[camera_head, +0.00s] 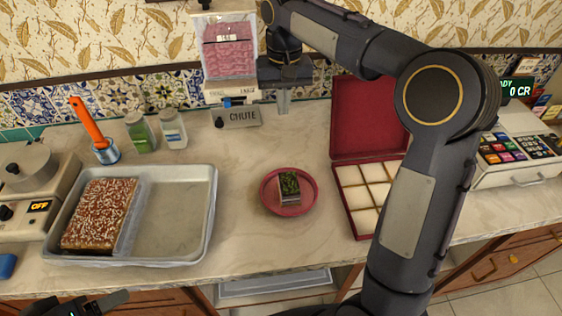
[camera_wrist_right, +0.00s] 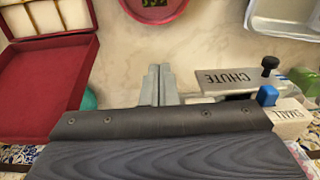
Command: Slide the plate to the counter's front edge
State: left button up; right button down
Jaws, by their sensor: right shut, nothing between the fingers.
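The plate (camera_head: 268,203) is small, round and dark red, and it stands on the marble counter (camera_head: 243,240) near the middle, a little back from the front edge. A square piece of cake with a green top (camera_head: 289,184) sits on it. My right gripper (camera_head: 283,106) is behind the plate, beside the chute, shut and empty with its fingers pointing down. In the right wrist view the shut fingers (camera_wrist_right: 159,71) are apart from the plate (camera_wrist_right: 133,10), which is cut off at the top. Part of my left gripper (camera_head: 100,302) shows at the bottom left; its fingers are unclear.
A metal tray (camera_head: 208,215) with a coconut-topped cake (camera_head: 100,212) stands left of the plate. An open red box (camera_head: 344,205) with pale compartments stands right, partly behind my right arm. The CHUTE sign (camera_head: 237,116) is behind. The counter before the plate is clear.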

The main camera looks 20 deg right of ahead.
pick_arm(q)
jog(key=shift+f+b, duration=0.4)
pick_arm(e)
jog(key=f, duration=2)
jog(key=shift+w+f, duration=0.1)
jog(key=shift+w, duration=0.25)
